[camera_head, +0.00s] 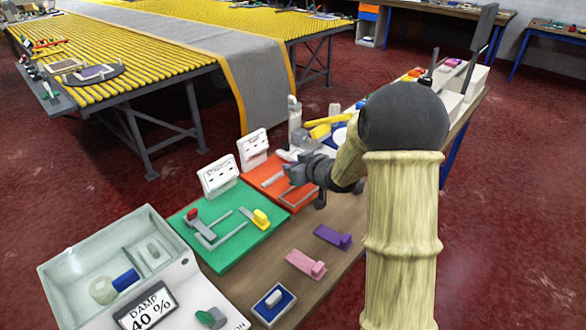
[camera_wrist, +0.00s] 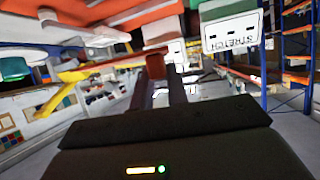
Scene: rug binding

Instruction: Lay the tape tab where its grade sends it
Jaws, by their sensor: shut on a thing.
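My gripper (camera_wrist: 160,80) is shut on a small dark red tab (camera_wrist: 155,60), seen between the fingertips in the wrist view. In the head view my gripper (camera_head: 296,170) is over the orange-red mat (camera_head: 262,167), and the tab cannot be made out there. The green mat (camera_head: 214,265) lies to the left, with a red-ended grey tab (camera_head: 195,218) and a yellow tab (camera_head: 261,218) on it. White sign cards (camera_head: 218,176) and (camera_head: 252,147) stand behind the mats. One card reads STRETCH in the wrist view (camera_wrist: 232,32), upside down.
A pink tab (camera_head: 305,263) and a purple tab (camera_head: 333,237) lie on the bare wood in front. A grey tray (camera_head: 60,270) with a tape roll stands at left, behind a DAMP 40 % display (camera_head: 147,306). Yellow and blue items (camera_head: 325,128) crowd the bench beyond my gripper.

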